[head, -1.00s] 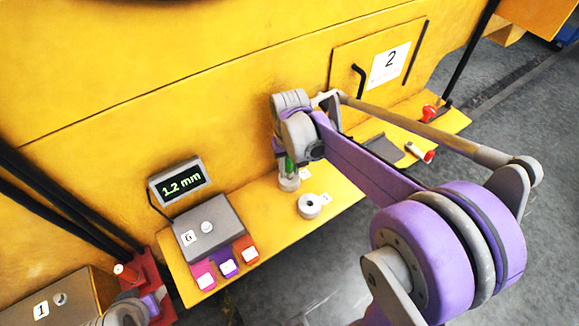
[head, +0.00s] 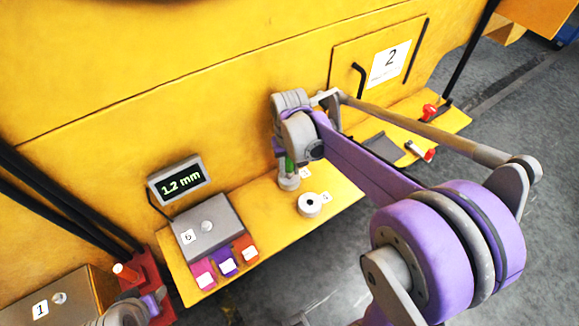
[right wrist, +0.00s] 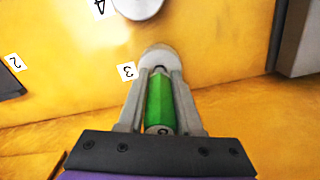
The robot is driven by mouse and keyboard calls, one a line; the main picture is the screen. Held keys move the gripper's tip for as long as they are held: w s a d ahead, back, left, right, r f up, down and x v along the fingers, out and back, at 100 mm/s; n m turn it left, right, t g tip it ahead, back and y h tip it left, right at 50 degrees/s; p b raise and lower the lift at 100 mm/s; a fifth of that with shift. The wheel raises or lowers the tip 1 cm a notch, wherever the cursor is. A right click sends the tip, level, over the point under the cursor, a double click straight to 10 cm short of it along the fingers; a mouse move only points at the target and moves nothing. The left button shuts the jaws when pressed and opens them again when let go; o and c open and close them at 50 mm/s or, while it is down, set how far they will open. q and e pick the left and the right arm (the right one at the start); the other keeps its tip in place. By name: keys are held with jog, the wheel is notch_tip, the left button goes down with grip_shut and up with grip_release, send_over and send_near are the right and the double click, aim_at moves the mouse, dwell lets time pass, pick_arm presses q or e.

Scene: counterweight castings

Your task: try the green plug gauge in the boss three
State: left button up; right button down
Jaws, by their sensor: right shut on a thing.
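The green plug gauge (right wrist: 159,100) is upright between the fingers of my right gripper (right wrist: 158,85), which is shut on it. The gauge also shows as a small green strip in the head view (head: 289,164), below my right wrist. Boss three (right wrist: 153,54), a pale round boss beside the label 3, is right at the gauge's far end. It also shows under the gauge in the head view (head: 289,183). The fingertips hide the contact, so I cannot tell whether the tip is in the bore. Part of my left arm shows at lower left; its fingers cannot be made out.
Boss four (head: 309,205) stands close by on the yellow ledge (head: 262,203). A grey box (head: 208,227) with coloured tabs and a display (head: 180,182) reading 1.2 mm are to the left. A red-ended gauge (head: 420,151) lies to the right. The yellow wall rises behind.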

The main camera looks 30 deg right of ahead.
pick_arm(q)
jog(key=shift+s+f+b, duration=0.15)
jog(key=shift+f+b, duration=0.25)
jog(key=shift+f, duration=0.15)
pick_arm(e)
jog(key=shift+f, duration=0.65)
dwell(0.5)
jog(key=c, duration=0.5)
grip_release()
jog(key=shift+r, duration=0.1)
notch_tip(320, 180, up, 11)
jog(key=shift+f+p, duration=0.1)
jog(key=shift+p, duration=0.35)
pick_arm(q)
jog(key=w+r+t+p, duration=0.1)
jog(key=w+r+p, duration=0.3)
jog(key=r, duration=0.5)
jog(key=shift+w+r+p, duration=0.2)
jog(key=shift+w+p, duration=0.05)
jog(key=shift+p, duration=0.55)
pick_arm(e)
notch_tip(320, 180, up, 12)
jog(key=shift+f, duration=0.1)
